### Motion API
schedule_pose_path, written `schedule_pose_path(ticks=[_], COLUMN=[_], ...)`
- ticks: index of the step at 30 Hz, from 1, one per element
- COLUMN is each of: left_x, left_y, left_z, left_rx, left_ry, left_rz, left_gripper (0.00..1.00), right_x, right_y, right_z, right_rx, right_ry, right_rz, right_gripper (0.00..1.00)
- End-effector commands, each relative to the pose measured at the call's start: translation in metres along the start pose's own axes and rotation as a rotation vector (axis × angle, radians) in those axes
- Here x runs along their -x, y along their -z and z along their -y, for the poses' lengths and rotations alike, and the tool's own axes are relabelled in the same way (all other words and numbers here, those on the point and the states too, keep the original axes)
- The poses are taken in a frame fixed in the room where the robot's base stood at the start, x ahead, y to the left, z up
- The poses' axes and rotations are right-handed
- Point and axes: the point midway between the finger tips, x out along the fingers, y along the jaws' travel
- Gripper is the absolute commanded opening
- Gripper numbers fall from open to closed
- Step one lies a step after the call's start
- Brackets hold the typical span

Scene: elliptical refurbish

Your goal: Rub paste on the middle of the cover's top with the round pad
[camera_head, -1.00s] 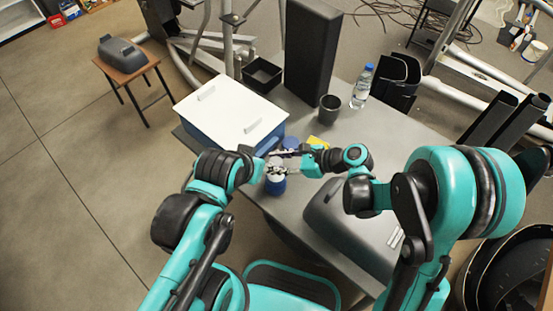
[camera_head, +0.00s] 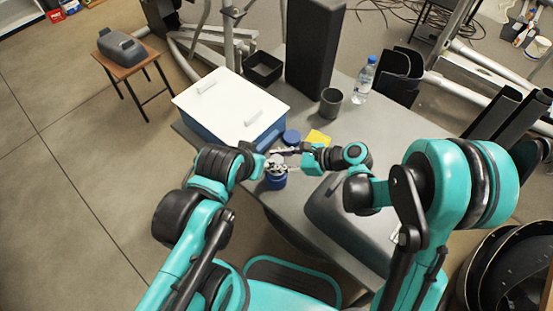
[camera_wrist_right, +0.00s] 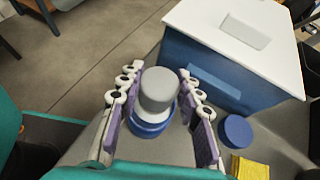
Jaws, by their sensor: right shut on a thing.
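The round pad (camera_wrist_right: 157,90) is a grey knob between the purple-lined fingers of my right gripper (camera_wrist_right: 160,115) in the right wrist view. That gripper is shut on it; in the head view the right gripper (camera_head: 284,155) is at the table's near edge. The blue paste jar (camera_wrist_right: 150,126) shows just beneath the pad; it also shows in the head view (camera_head: 276,181). Whether pad and paste touch is hidden. My left gripper (camera_head: 268,166) is at the jar, its fingers too small to read. The dark grey cover (camera_head: 335,222) lies on the table, partly behind my right arm.
A blue box with white lid (camera_head: 222,105), a blue disc (camera_head: 291,137) and a yellow cloth (camera_head: 318,138) sit beyond the grippers. A cup (camera_head: 330,102), bottle (camera_head: 364,82) and tall dark block (camera_head: 312,50) stand farther back. A similar grey piece (camera_head: 123,49) rests on a stool.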

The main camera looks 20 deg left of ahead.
Motion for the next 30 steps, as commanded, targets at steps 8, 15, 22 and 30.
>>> schedule_pose_path(ticks=[8,15,22,30], left_x=[-0.0027,-0.0050,-0.0072,-0.0077], left_y=[-0.0019,-0.0036,-0.0051,-0.0055], left_z=[0.0000,0.0000,0.0000,0.0000], left_rx=[0.000,0.000,0.000,0.000], left_ry=[0.000,0.000,0.000,0.000], left_rz=[0.000,0.000,0.000,0.000], left_gripper=[0.40,0.40,0.40,0.40], right_x=[-0.0016,-0.0030,-0.0043,-0.0046], right_y=[0.0029,0.0054,0.0078,0.0085], right_z=[0.0000,0.0001,0.0001,0.0001], right_rx=[0.000,0.000,0.000,0.000], right_ry=[0.000,0.000,0.000,0.000], right_rz=[0.000,0.000,0.000,0.000], right_gripper=[0.15,0.15,0.15,0.15])
